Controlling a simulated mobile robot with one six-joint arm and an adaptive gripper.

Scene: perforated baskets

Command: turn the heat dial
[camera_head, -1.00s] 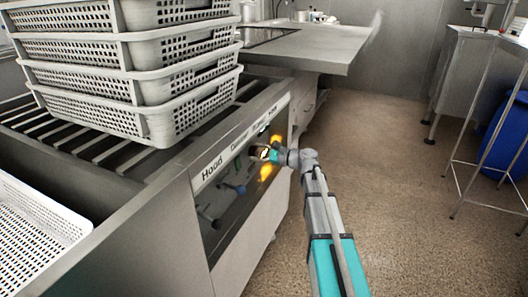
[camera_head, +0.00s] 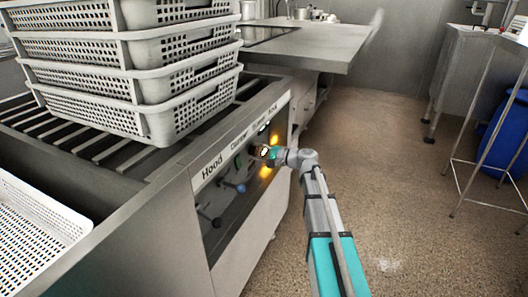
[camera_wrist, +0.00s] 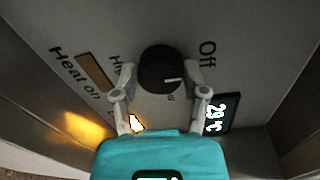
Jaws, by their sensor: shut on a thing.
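The heat dial (camera_wrist: 161,68) is a round black knob with a white mark, on a grey panel in the wrist view. The mark points to the right in that view, roughly level. The words "Heat on" stand to its left and "Off" to its upper right. My gripper (camera_wrist: 160,78) is shut on the dial, one finger on each side. In the head view my gripper (camera_head: 268,153) reaches the front panel (camera_head: 232,185) from the right and mostly hides the dial.
A display (camera_wrist: 214,113) reads about 29 °C. An orange light glows at lower left in the wrist view. Stacked perforated baskets (camera_head: 140,85) stand on the slatted counter above the panel. A white basket (camera_head: 30,225) is at left.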

